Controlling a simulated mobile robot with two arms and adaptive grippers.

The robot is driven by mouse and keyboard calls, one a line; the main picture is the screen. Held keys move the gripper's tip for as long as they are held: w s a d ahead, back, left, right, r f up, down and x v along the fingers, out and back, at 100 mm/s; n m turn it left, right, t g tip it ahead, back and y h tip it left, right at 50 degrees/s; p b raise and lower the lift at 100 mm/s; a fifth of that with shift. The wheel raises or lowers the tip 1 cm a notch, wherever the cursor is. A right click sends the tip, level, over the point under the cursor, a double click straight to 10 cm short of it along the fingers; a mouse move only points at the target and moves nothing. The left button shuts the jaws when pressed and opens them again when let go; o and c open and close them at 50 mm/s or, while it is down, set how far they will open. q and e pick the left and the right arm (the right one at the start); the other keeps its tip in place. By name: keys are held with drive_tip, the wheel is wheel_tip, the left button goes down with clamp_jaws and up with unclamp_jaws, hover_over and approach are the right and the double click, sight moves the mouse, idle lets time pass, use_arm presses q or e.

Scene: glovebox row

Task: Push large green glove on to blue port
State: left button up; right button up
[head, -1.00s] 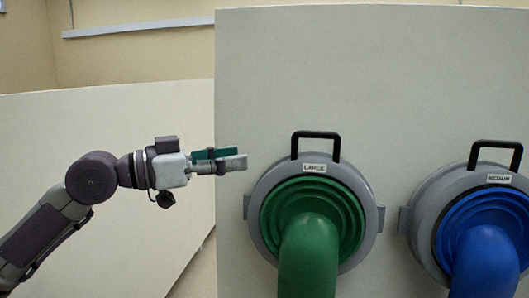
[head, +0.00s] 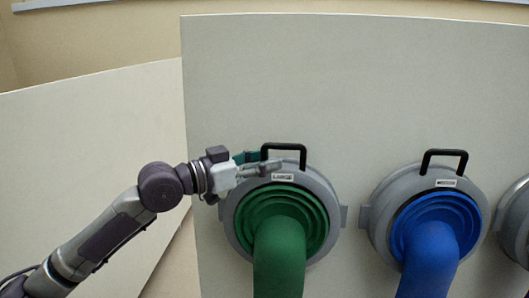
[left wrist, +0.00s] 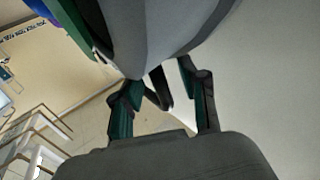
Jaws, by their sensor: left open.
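The large green glove (head: 279,256) hangs from a round grey port ring (head: 335,215) labelled LARGE, its ribbed cuff seated inside the ring. A black handle (head: 284,147) stands on top of that ring. My left gripper (head: 268,164) is open at the ring's upper left, by the handle and the label. In the left wrist view, its fingers (left wrist: 163,98) are apart with a black piece between them, probably the handle; contact is unclear. The grey ring (left wrist: 150,35) fills the top there. A blue glove (head: 430,258) sits in the port ring (head: 378,222) to the right, labelled MEDIUM.
A pale upright panel (head: 400,80) carries the ports. A third grey ring (head: 516,222) is cut off at the right edge. A lower pale wall (head: 90,140) stands at left. A white metal frame (left wrist: 35,130) shows in the left wrist view.

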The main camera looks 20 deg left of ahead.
use_arm(q)
drive_tip(key=shift+w, duration=0.1)
clamp_jaws()
idle(0.3)
drive_tip(key=c, duration=0.7)
unclamp_jaws()
clamp_jaws()
